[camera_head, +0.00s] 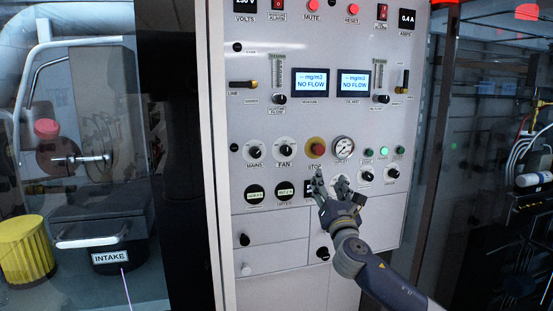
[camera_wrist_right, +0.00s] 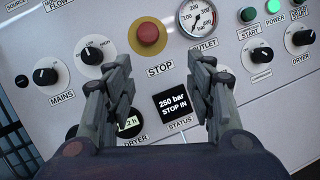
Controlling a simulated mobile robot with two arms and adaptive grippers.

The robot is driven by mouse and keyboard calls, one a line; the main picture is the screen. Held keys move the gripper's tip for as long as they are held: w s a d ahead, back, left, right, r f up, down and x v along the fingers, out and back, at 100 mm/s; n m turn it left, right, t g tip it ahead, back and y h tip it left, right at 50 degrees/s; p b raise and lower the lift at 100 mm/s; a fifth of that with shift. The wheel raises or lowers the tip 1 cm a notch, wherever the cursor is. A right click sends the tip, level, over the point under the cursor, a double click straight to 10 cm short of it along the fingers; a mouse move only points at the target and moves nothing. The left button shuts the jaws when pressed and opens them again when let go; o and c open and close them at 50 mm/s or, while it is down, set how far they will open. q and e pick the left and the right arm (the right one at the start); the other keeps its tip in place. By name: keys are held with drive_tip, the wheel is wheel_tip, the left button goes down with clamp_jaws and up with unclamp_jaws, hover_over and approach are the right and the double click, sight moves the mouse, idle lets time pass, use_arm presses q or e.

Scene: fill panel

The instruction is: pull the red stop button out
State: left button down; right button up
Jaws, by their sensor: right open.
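The red stop button (camera_head: 317,149) sits on a yellow round base in the middle of the white panel, above the STOP label. In the right wrist view the red stop button (camera_wrist_right: 148,33) shows above and beyond the fingers, apart from them. My right gripper (camera_head: 331,182) is open and empty, just below the button in the head view. In the right wrist view my right gripper (camera_wrist_right: 160,80) has its fingers spread, with the status display (camera_wrist_right: 178,107) reading "250 bar STOP IN" between them. My left gripper is not in view.
A pressure gauge (camera_head: 343,147) is right of the button. The FAN knob (camera_head: 285,149) and MAINS knob (camera_head: 254,152) are to its left. Green lights (camera_head: 383,152) and small knobs lie further right. Two NO FLOW screens (camera_head: 310,82) are above.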

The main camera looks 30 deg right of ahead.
sight(320, 151)
drive_tip(key=shift+n+t, duration=0.3)
drive_tip(key=w+d+r+p, duration=0.1)
drive_tip(key=w+r, duration=0.1)
drive_tip(key=w+d+r+p, duration=0.1)
drive_tip(key=w+r, duration=0.1)
drive_tip(key=w, duration=0.1)
drive_tip(key=w+d+r+p, duration=0.1)
drive_tip(key=w+r, duration=0.1)
drive_tip(key=shift+w+d+p, duration=0.2)
drive_tip(key=shift+w+p, duration=0.05)
drive_tip(key=shift+p, duration=0.15)
drive_tip(key=shift+w+d+r, duration=0.2)
drive_tip(key=shift+w+d, duration=0.1)
drive_tip(key=shift+w, duration=0.3)
clamp_jaws()
